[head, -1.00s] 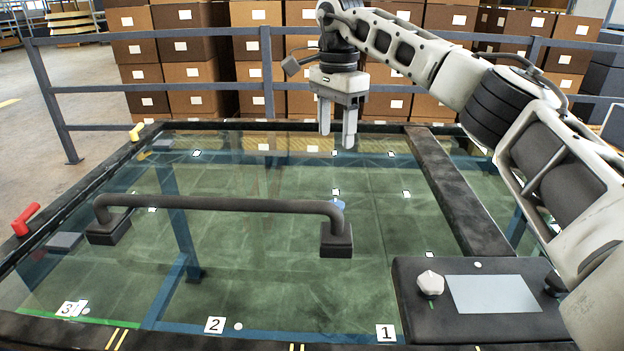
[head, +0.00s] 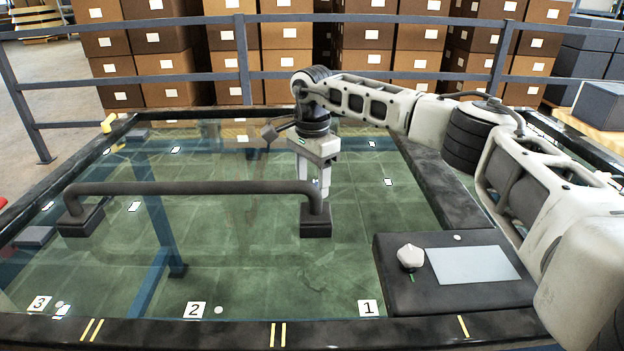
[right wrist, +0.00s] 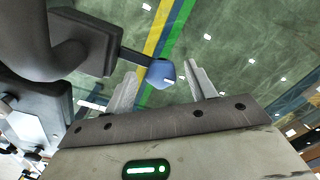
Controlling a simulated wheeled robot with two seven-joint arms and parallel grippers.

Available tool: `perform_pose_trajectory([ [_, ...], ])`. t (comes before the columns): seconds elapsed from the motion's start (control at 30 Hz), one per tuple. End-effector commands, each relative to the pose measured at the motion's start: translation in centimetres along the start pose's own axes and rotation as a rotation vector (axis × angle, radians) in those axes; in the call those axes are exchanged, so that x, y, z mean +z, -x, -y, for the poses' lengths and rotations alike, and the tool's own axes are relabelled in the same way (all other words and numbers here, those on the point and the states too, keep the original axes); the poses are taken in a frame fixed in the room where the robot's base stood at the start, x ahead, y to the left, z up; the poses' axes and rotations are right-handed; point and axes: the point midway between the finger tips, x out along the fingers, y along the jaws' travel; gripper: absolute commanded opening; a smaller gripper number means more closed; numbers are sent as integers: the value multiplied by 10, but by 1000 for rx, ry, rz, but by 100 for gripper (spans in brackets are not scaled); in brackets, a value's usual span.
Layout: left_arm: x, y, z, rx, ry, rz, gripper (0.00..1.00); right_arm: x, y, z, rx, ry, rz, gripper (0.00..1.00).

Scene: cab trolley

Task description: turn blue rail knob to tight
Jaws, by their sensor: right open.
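The blue rail knob (right wrist: 161,73) shows in the right wrist view, on a short dark stem from a dark block at the right foot of the black rail (head: 200,188). In the head view the knob is hidden behind that rail end and my gripper. My right gripper (head: 322,187) points down at the rail's right end. In the right wrist view its two fingers (right wrist: 163,84) are apart, with the knob appearing between them. I cannot tell whether they touch it. My left gripper is out of view.
A dark panel (head: 400,295) with a white knob (head: 410,257) and a grey plate stands at front right. The glass top (head: 250,265) carries number tags. A grey railing and stacked boxes (head: 170,65) stand behind.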

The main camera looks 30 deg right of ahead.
Motion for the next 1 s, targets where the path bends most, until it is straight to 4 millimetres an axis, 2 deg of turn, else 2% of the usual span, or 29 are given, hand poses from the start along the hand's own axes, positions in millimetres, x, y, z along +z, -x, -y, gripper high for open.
perform_pose_trajectory([
  [0.3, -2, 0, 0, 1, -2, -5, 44, 0, -2, 0, -1, -1, 0, 56],
  [0.47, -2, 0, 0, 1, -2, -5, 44, 0, -2, 0, -1, -1, 0, 11],
  [0.77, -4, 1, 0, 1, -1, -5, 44, 0, -1, 0, 1, -20, 1, 11],
  [1.0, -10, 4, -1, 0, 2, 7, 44, 0, 1, 0, 3, -126, 2, 11],
])
